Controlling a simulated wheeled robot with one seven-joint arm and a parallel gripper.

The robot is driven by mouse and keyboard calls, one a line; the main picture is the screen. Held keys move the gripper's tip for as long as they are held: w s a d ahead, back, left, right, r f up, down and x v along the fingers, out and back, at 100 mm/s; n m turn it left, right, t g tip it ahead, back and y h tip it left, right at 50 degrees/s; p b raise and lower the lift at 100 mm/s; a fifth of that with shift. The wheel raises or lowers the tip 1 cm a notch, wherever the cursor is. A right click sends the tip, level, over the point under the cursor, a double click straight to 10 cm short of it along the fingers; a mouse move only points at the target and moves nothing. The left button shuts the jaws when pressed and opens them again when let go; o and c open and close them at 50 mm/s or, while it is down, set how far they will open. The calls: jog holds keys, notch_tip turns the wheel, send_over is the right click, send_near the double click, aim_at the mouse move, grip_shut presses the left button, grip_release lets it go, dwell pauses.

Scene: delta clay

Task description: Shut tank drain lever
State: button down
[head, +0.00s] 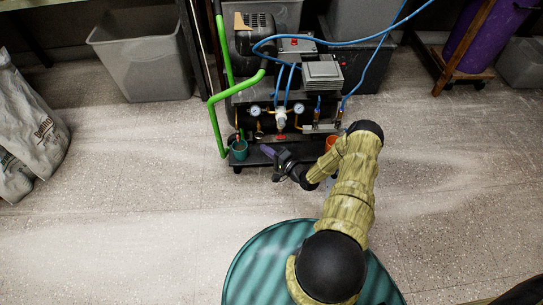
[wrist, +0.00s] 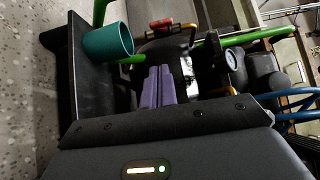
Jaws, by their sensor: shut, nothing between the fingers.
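The compressor tank (head: 262,96) is black and lies on a low dark base, with gauges along its front. In the wrist view a small red-handled fitting (wrist: 160,24) shows beyond the fingertips and looks like the drain lever; whether it is open or shut is unclear. In the head view a small red part (head: 281,135) shows below the gauges; I cannot tell if it is the same piece. My gripper (head: 266,150) is in front of the tank's lower front, between two cups. Its purple fingers (wrist: 158,85) are shut together and empty, apart from the red handle.
A teal cup (head: 239,149) stands on the base to the left of my gripper, close to the green pipe (head: 213,110). An orange cup (head: 331,142) is to the right, partly behind my arm. A blue hose (head: 350,43) runs overhead.

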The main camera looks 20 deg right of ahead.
aim_at(238, 139)
jog(key=w+a+b, duration=0.3)
jog(key=w+a, duration=0.2)
jog(key=a, duration=0.1)
jog(key=shift+w, duration=0.4)
